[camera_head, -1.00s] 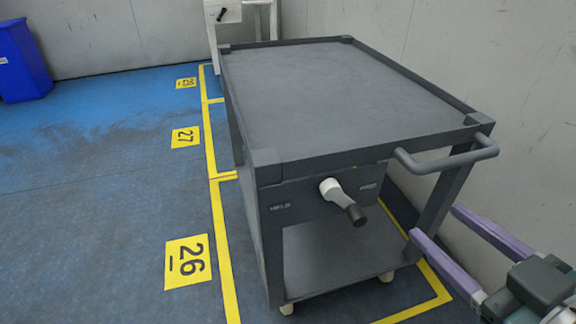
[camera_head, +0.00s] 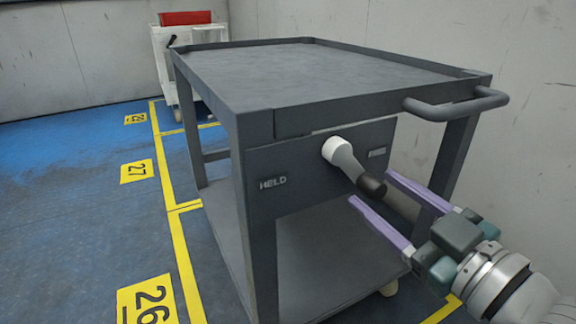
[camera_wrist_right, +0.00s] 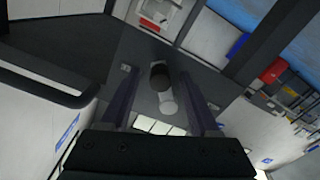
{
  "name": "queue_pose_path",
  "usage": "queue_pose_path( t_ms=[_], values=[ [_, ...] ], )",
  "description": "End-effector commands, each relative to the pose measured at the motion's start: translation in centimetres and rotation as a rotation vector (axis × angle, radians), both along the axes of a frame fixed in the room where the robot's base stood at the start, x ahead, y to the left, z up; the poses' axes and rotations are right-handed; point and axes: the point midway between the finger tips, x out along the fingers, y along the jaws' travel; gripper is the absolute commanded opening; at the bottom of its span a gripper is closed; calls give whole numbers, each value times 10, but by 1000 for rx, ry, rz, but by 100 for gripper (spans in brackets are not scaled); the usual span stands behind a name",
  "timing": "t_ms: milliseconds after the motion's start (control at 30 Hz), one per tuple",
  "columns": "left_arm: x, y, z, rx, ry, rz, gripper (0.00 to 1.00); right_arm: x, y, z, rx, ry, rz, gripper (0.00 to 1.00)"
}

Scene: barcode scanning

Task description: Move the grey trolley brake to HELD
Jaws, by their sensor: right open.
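The grey trolley (camera_head: 330,85) stands with its front panel toward me. Its brake lever has a white hub (camera_head: 337,150) and a dark grip (camera_head: 372,187) that slants down to the right, toward the right-hand label (camera_head: 377,152), which is too small to read clearly. The HELD label (camera_head: 273,183) is left of the hub. My right gripper (camera_head: 370,185) is open, its two purple fingers at either side of the dark grip's end. In the right wrist view the dark grip (camera_wrist_right: 159,75) shows between the fingertips, with no clear contact. My left gripper is not in view.
The trolley's push handle (camera_head: 460,105) juts out above my right gripper. A pale wall (camera_head: 520,150) is close on the right. A white trolley with a red box (camera_head: 187,18) stands behind. Blue floor on the left is clear, with yellow lines and number plates (camera_head: 136,171).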

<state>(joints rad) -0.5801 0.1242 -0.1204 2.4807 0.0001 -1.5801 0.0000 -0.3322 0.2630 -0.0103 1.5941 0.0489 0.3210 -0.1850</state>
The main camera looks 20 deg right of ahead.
Motion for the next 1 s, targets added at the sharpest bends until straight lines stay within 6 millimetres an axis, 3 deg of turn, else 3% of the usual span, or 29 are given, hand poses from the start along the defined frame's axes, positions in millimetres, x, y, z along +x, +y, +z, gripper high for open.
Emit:
queue_pose_path(
  t_ms=[200, 467, 1000],
  values=[
    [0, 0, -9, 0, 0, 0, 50, 17, 2, -1, 0, 1, 1, 62],
    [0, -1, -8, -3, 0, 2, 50, 18, 2, 0, 0, 2, 0, 61],
    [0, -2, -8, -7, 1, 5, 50, 18, 2, 0, 0, 2, 0, 0]
  ],
)
